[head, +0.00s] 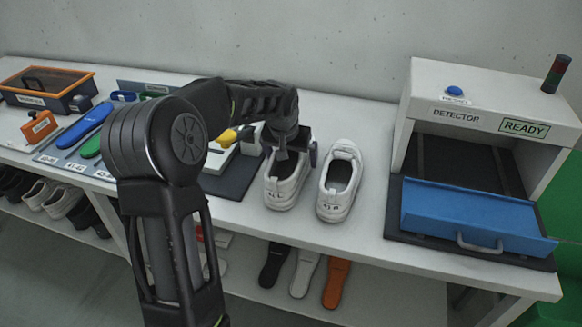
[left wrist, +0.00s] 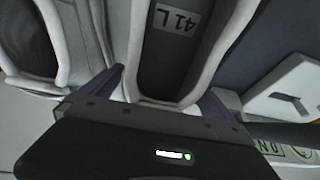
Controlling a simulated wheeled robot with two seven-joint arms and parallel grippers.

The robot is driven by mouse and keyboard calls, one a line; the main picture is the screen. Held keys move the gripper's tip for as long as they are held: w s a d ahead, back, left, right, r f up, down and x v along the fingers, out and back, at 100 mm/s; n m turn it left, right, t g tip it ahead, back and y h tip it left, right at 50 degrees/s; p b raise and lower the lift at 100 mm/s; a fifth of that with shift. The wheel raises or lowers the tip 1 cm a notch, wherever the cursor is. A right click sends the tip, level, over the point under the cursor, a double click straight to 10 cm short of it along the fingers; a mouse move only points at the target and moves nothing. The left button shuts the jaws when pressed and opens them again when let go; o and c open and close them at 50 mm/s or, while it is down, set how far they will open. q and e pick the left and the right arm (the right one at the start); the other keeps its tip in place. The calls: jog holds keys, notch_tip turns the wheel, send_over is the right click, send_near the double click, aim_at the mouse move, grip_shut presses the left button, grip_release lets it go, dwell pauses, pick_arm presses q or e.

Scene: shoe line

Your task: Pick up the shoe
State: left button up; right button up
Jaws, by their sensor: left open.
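A pair of white shoes stands side by side on the table, the left one (head: 286,192) and the right one (head: 340,188), with heels toward me in the head view. My left gripper (head: 293,153) is open and low over the left shoe. In the left wrist view its fingers (left wrist: 163,90) stand on either side of that shoe's collar (left wrist: 122,45), and a "41 L" label shows inside. I cannot tell whether the fingers touch it. The other shoe's edge (left wrist: 62,40) is close beside one finger. My right gripper is not in view.
A detector box (head: 480,115) marked READY with a blue tray (head: 470,212) stands at the right. Blue and green insoles (head: 84,128) and an orange-rimmed case (head: 45,70) lie at the left. A dark mat (head: 235,180) adjoins the left shoe. Bare table lies right of the shoes.

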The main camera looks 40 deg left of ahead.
pick_arm(q)
jog(key=c, duration=1.6)
jog(key=shift+r, duration=0.15)
notch_tip(320, 180, up, 10)
jog(key=shift+f, duration=0.1)
dwell(0.4)
